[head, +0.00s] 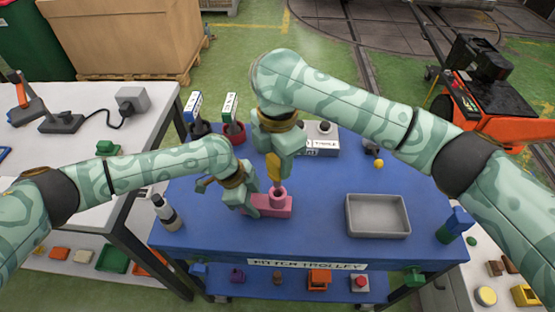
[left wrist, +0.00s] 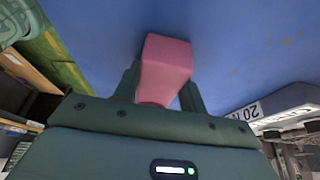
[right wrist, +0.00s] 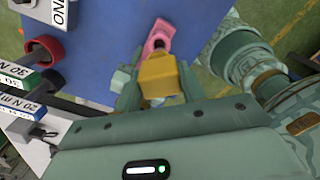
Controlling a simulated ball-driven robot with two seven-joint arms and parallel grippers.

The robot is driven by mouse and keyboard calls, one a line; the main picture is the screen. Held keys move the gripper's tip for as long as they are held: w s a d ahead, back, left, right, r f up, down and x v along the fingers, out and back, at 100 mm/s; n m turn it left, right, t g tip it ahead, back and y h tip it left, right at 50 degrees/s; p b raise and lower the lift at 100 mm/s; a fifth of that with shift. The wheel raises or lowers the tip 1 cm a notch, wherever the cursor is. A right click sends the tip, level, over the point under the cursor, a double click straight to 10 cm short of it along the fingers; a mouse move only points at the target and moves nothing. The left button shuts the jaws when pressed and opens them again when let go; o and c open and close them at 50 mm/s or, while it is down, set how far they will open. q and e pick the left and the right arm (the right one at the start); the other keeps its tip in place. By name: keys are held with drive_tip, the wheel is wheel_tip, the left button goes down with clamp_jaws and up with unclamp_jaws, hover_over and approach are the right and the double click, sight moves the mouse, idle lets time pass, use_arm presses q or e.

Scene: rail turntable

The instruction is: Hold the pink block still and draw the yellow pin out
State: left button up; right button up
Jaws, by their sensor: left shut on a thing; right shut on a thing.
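The pink block (head: 279,208) lies on the blue trolley top, with a round pink collar rising from it. My left gripper (head: 250,203) is low over the table and shut on the block's left end; the left wrist view shows the pink block (left wrist: 166,62) between both fingers. My right gripper (head: 273,157) is above the collar and shut on the yellow pin (head: 273,171). The pin's yellow head also shows between the fingers in the right wrist view (right wrist: 160,76), with the pink block beyond. I cannot tell whether the pin's lower end is inside the collar.
A grey tray (head: 350,228) stands on the blue trolley to the right. A small yellow ball (head: 379,163) and a blue-green object (head: 454,225) are near the right side. Labelled holders (head: 233,132) stand at the back left.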

use_arm(q)
drive_tip(key=shift+f, duration=0.1)
use_arm(e)
drive_tip(key=shift+r, duration=2.5)
use_arm(q)
drive_tip(key=o, duration=1.5)
drive_tip(key=shift+c, duration=0.2)
drive_tip(key=v, duration=1.2)
